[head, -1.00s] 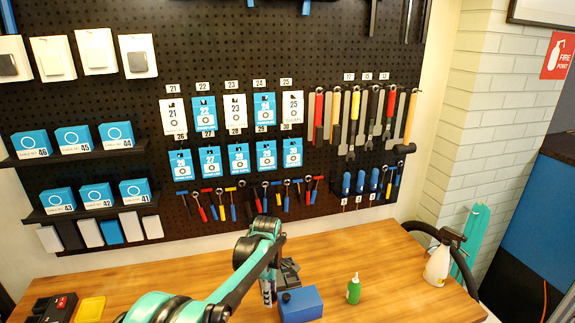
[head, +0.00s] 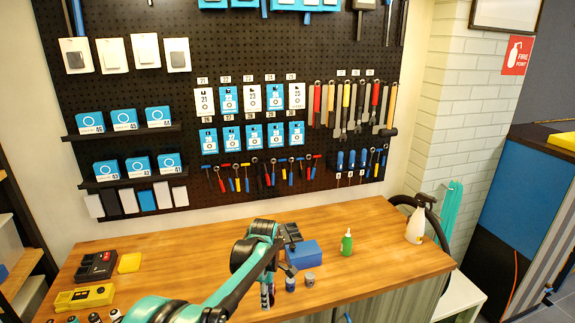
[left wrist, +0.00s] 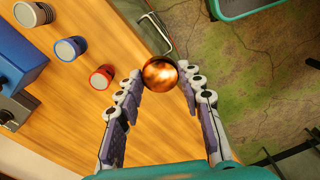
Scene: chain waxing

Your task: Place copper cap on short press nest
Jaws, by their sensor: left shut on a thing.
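The copper cap (left wrist: 160,73) is a shiny round copper piece between the fingertips of my left gripper (left wrist: 161,82) in the left wrist view. The fingers touch it on both sides. In the head view my left gripper (head: 267,292) points down near the table's front edge, and I cannot make out the cap there. Three small metal-topped cups stand in a row: a grey one (left wrist: 33,13), a blue one (left wrist: 68,50) and a red one (left wrist: 101,77) nearest the gripper. I cannot tell which, if any, is the short press nest. My right gripper is not in view.
A blue box (head: 302,253) and a green bottle (head: 347,243) stand behind the cups. A white spray bottle (head: 415,226) is at the right. A yellow case (head: 85,297) lies at the left.

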